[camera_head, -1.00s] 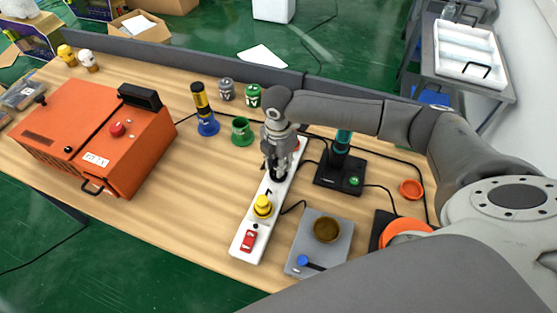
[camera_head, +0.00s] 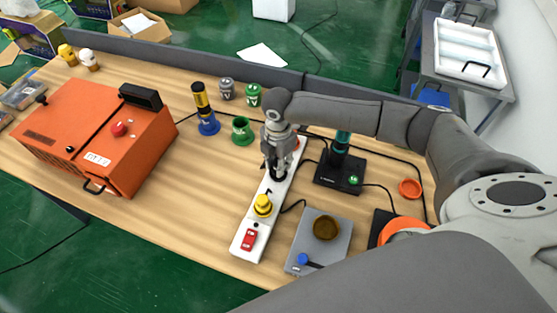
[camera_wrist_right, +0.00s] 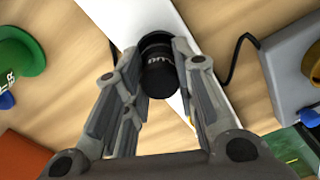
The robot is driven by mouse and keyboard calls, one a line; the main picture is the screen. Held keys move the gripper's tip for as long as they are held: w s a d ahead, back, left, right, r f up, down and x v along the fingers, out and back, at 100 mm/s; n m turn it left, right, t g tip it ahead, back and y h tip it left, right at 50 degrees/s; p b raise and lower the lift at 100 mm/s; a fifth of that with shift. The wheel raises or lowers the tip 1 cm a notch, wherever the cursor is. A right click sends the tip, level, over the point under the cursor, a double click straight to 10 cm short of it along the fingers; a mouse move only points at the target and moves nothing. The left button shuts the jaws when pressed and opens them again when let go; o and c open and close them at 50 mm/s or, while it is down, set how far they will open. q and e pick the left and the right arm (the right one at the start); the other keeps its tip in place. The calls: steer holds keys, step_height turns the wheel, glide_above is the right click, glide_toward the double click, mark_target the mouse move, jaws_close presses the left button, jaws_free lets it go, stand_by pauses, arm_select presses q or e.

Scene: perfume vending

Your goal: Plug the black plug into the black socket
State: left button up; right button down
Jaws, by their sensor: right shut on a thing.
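My right gripper (camera_head: 277,168) points down over the white power strip (camera_head: 243,240) in the head view. In the right wrist view its two fingers (camera_wrist_right: 158,75) are closed around the sides of the black plug (camera_wrist_right: 158,62), a round black piece with light lettering. The plug is over the strip; the black socket under it is hidden, and I cannot tell how deep the plug sits. A yellow plug (camera_head: 263,204) and a red switch (camera_head: 249,239) are on the strip nearer the front. My left gripper is not in view.
A grey scale-like device (camera_head: 310,258) stands right of the strip, and a black-based device (camera_head: 338,178) behind it. Green (camera_head: 242,131) and blue (camera_head: 208,125) holders and a large orange box (camera_head: 95,140) are to the left. Cables run around the strip.

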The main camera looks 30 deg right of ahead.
stand_by(0.3)
steer(key=c, duration=1.1)
jaws_free()
steer(key=o, duration=0.5)
steer(key=shift+r, duration=0.15)
step_height(320, 180, up, 5)
steer(key=p, duration=0.5)
steer(key=shift+f, duration=0.2)
steer(key=shift+r+p, duration=0.5)
steer(key=shift+r, duration=0.55)
